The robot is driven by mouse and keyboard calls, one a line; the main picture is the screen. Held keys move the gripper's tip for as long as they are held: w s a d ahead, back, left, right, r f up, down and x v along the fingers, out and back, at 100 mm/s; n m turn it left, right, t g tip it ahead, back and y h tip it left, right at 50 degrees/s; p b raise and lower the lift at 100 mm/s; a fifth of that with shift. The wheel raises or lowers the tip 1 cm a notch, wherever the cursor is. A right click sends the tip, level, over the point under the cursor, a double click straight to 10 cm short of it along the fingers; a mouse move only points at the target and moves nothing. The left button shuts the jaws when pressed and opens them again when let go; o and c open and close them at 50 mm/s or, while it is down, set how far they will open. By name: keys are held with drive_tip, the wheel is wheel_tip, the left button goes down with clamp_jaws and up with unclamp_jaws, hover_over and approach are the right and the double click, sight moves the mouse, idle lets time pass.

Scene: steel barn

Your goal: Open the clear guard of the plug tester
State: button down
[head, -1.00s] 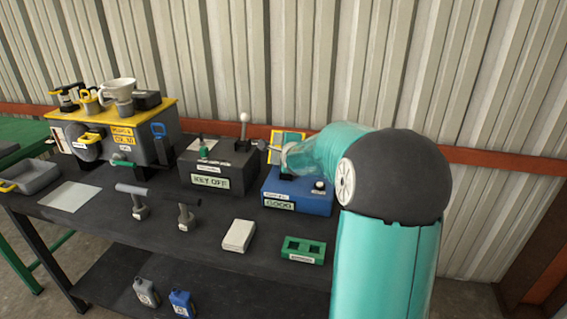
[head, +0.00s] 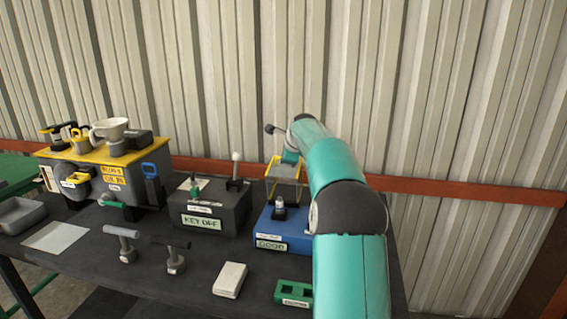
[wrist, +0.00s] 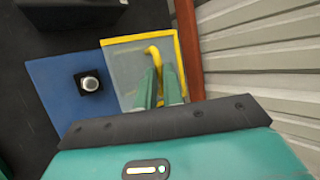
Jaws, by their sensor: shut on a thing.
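The plug tester (head: 283,240) is a blue box near the right end of the bench, with a label reading GOOD. A silver plug on a black base (head: 280,208) stands on its top; it also shows in the wrist view (wrist: 90,84). The clear guard, a see-through panel in a yellow frame (head: 268,180), stands raised at the back of the tester, clear of the plug. In the wrist view the guard (wrist: 125,68) lies beside the blue top. My gripper (wrist: 158,88) is shut on the guard's yellow handle (wrist: 152,50). The fingertips partly hide the handle.
A dark KEY OFF box (head: 205,212) with a white-knobbed lever stands left of the tester. A green block (head: 293,292) and a pale box (head: 230,279) lie in front. A red rail (head: 440,186) and corrugated wall are close behind.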

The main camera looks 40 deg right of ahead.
drive_tip(key=shift+w+d+r, duration=0.2)
drive_tip(key=shift+w+d, duration=0.55)
drive_tip(key=shift+d, duration=0.05)
drive_tip(key=shift+r, duration=0.15)
drive_tip(key=c, duration=1.5)
unclamp_jaws()
drive_tip(key=shift+f, duration=0.2)
drive_tip(key=v, duration=1.3)
drive_tip(key=shift+s+r, duration=0.2)
drive_tip(key=shift+s, duration=0.1)
